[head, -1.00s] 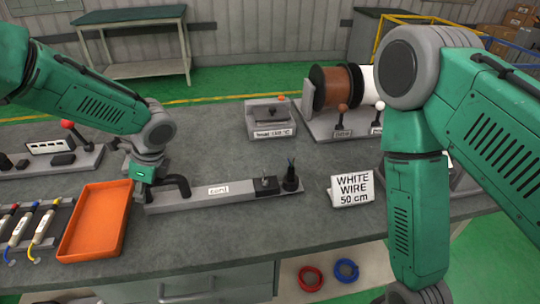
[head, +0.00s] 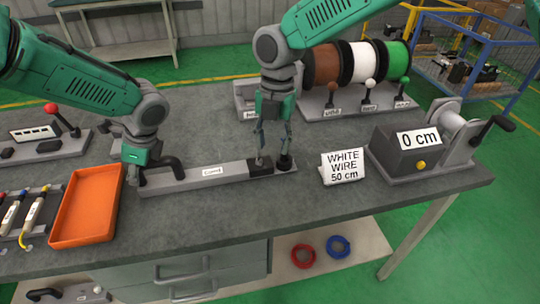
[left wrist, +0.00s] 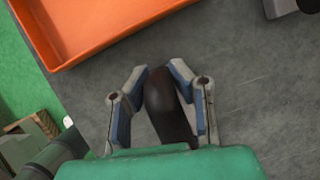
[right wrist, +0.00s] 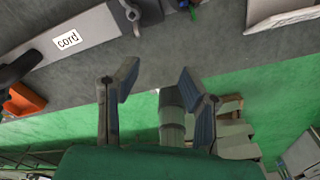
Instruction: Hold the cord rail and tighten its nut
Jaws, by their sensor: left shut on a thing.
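The cord rail (head: 190,184) is a long grey bar with a "cord" label, lying on the bench. It also shows at the upper left of the right wrist view (right wrist: 95,32). My left gripper (head: 143,168) is shut on the dark curved handle (left wrist: 160,100) at the rail's left end. My right gripper (head: 272,155) hangs over the dark block (head: 260,168) at the rail's right end. Its fingers are apart and empty in the right wrist view (right wrist: 158,78). A small metal lever-like part, perhaps the nut (right wrist: 133,12), shows on the rail there, beyond the fingers.
An orange tray (head: 58,208) lies left of the rail. A "WHITE WIRE 50 cm" sign (head: 343,167) stands to its right, then a crank unit reading 0 cm (head: 410,150). Wire spools (head: 359,62) stand behind. Bare bench lies in front of the rail.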

